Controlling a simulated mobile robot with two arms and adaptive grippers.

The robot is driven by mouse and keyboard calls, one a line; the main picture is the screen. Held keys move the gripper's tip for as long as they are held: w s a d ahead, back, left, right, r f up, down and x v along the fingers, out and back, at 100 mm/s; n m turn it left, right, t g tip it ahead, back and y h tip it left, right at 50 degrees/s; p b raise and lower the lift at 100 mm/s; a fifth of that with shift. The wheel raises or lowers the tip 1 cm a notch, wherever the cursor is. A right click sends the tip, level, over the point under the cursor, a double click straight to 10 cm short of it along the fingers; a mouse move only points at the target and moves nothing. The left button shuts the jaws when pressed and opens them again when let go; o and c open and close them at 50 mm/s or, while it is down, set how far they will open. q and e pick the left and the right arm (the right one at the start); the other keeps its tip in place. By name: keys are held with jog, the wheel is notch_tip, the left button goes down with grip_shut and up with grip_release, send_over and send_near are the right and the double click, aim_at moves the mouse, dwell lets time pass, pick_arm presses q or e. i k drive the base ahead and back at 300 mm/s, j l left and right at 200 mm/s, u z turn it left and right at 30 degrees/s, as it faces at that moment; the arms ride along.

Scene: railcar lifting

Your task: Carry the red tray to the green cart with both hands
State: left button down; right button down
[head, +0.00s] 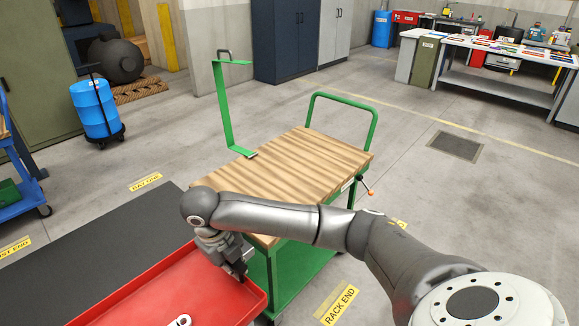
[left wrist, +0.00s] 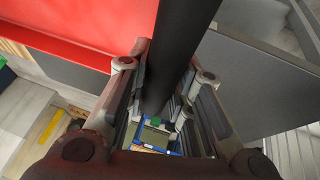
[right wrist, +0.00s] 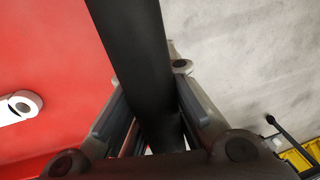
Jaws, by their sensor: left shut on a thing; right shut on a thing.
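The red tray (head: 205,296) is at the bottom of the head view, partly cut off. A pale metal part with a hole (head: 180,321) lies in it and also shows in the right wrist view (right wrist: 18,107). My right gripper (head: 238,272) is at the tray's far right edge, shut on a black handle (right wrist: 135,50). My left gripper (left wrist: 168,75) shows only in its wrist view, shut on another black handle (left wrist: 180,40) beside the red tray wall. The green cart (head: 285,282) has a bare wooden top (head: 290,170) and stands just beyond the tray.
A dark grey surface (head: 90,250) lies beside and under the tray's view; I cannot tell the gap. A green upright frame (head: 222,105) rises at the cart's left edge. A green push handle (head: 345,102) stands at its far end.

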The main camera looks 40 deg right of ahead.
aim_at(284, 174)
jog(key=i+l, duration=0.15)
jog(key=l, duration=0.3)
jog(key=i+l, duration=0.2)
jog(key=l, duration=0.25)
jog(key=i+l, duration=0.15)
jog(key=l, duration=0.25)
jog(key=i+l, duration=0.2)
jog(key=l, duration=0.25)
jog(key=i+l, duration=0.15)
jog(key=l, duration=0.3)
jog(key=i+l, duration=0.15)
jog(key=l, duration=0.3)
jog(key=i+l, duration=0.2)
jog(key=l, duration=0.25)
jog(key=i+l, duration=0.15)
jog(key=l, duration=0.25)
